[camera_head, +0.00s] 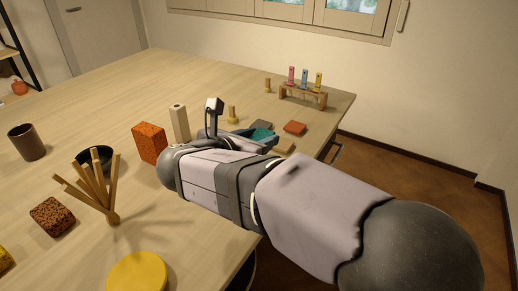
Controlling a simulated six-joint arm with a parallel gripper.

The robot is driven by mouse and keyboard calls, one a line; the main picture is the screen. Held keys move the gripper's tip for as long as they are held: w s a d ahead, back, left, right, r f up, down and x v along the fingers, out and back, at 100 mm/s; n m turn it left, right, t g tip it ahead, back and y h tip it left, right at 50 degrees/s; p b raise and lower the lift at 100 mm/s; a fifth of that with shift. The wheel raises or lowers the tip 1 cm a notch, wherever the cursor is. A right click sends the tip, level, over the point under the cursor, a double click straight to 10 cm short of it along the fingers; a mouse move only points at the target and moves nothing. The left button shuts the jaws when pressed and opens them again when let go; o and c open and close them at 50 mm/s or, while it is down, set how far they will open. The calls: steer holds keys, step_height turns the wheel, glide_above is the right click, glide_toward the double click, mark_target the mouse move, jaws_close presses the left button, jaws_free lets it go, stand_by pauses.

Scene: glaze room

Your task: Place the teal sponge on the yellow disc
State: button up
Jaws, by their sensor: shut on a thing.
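The teal sponge (263,133) shows beyond my arm, near the right part of the table. My gripper (256,138) is around it and shut on it; my own arm hides part of the jaws and of the sponge's lower side. I cannot tell whether the sponge touches the table. The yellow disc (138,273) lies at the near edge of the table at the bottom of the picture, partly cut off by the frame. Its top is bare, and my gripper is far from it, up and to the right.
An orange block (150,143) and a pale upright post (179,123) stand left of my gripper. A bundle of wooden sticks (100,185) stands near a dark bowl (88,157). A speckled brown block (52,216) and dark cup (27,142) are left. A small rack (303,97) stands far right.

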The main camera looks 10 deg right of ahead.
steer(key=shift+r, duration=0.55)
